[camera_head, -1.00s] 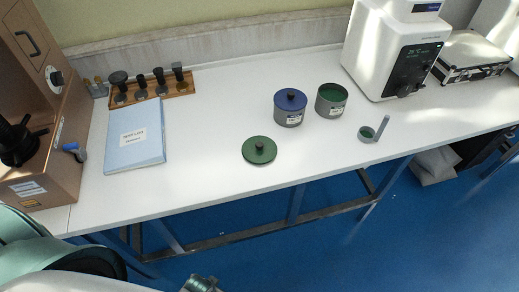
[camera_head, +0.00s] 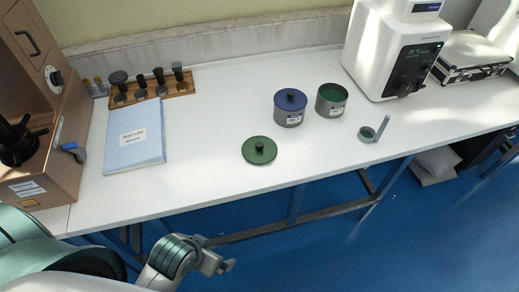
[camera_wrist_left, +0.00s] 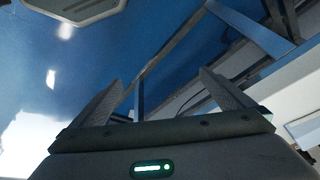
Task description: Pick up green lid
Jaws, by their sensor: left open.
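The green lid (camera_head: 259,151) is a flat round disc with a black knob, lying on the white table near its front edge. An open grey pot with a green inside (camera_head: 331,101) stands behind it to the right. My left gripper (camera_head: 227,267) is in front of the table, off its edge, to the left of and apart from the lid. In the left wrist view its two fingers (camera_wrist_left: 170,95) are spread with nothing between them. The lid is not visible in that view. My right gripper is not in view.
A grey pot with a blue lid (camera_head: 290,107) stands just behind the green lid. A blue test log (camera_head: 135,136) and a wooden rack (camera_head: 151,89) lie left. A small grey-green holder (camera_head: 372,131) is at right. The white table (camera_head: 215,130) is clear around the lid.

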